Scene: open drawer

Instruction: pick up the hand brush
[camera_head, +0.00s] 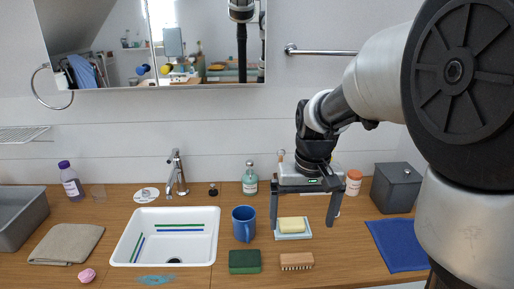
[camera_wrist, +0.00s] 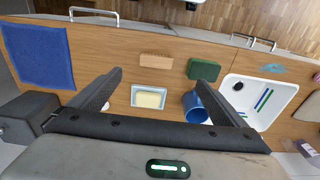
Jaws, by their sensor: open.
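The hand brush (camera_head: 297,261) is a small tan wooden block with pale bristles. It lies on the wooden counter near its front edge, right of the green sponge. In the wrist view the brush (camera_wrist: 156,61) lies beyond the soap dish, roughly between the directions of my two fingers. My gripper (camera_head: 303,224) is open and empty, pointing down above the counter around the soap dish area, farther back than the brush. Its fingers (camera_wrist: 158,80) also show in the wrist view. Nothing hides the brush in either view.
A soap dish (camera_head: 293,237) with yellow soap is behind the brush. A green sponge (camera_head: 245,262), a blue mug (camera_head: 244,224) and a white sink (camera_head: 134,250) are to the left. A blue cloth (camera_head: 399,243) and grey box (camera_head: 396,188) are to the right. Bare counter lies right of the brush.

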